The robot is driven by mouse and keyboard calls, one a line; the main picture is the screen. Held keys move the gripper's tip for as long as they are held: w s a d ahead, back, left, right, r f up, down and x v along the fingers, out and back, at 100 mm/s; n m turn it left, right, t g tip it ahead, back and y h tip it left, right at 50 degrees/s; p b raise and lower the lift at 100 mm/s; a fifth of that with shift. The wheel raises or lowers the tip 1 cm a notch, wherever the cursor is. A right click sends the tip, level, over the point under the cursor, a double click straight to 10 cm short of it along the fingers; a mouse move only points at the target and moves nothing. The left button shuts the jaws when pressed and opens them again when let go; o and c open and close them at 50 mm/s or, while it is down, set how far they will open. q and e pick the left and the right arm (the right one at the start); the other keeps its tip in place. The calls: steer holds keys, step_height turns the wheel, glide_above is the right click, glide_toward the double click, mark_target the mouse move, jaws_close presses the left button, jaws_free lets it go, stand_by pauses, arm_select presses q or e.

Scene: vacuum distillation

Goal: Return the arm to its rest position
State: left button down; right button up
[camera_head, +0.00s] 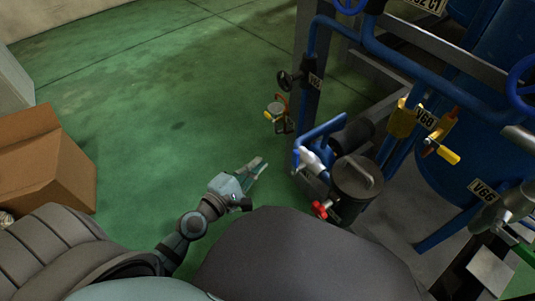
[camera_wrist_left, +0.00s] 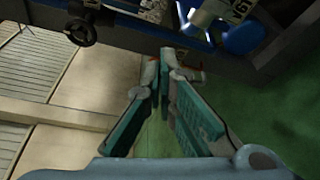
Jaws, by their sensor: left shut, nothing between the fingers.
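My left arm comes in from the lower left in the head view. My left gripper (camera_head: 256,166) is shut and empty, held out over the green floor (camera_head: 150,110), left of the pipework. In the left wrist view my left gripper (camera_wrist_left: 163,72) shows its two teal-padded fingers meeting at the tips with nothing between them. My right gripper is not in view.
A blue pipe and tank rig (camera_head: 460,130) with tagged valves fills the right side. A dark canister (camera_head: 357,180) and a red-handled valve (camera_head: 322,208) stand just right of my gripper. A cardboard box (camera_head: 45,160) is at the left. Open floor lies between.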

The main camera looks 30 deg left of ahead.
arm_select(q)
steer(key=shift+v, duration=0.8)
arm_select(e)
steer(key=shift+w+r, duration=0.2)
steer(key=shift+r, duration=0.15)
arm_select(q)
steer(key=shift+f, duration=0.15)
steer(key=s+f+m+g, duration=0.45)
steer(key=f+m, duration=0.35)
steer(key=f, duration=0.2)
steer(key=s+f+m+g, duration=0.45)
steer(key=f+m, duration=0.25)
steer(key=f, duration=0.3)
steer(key=s+a+f+m+g+y, duration=0.3)
steer(key=s+f+m+g+y, duration=0.15)
steer(key=s+f, duration=0.5)
steer(key=s+r+g+p, duration=0.1)
steer(key=s+r+p, duration=1.5)
steer(key=p, duration=1.1)
steer(key=shift+s+a+r+m+p, duration=0.15)
steer(key=shift+a+r+m+p, duration=0.25)
steer(key=shift+r, duration=0.2)
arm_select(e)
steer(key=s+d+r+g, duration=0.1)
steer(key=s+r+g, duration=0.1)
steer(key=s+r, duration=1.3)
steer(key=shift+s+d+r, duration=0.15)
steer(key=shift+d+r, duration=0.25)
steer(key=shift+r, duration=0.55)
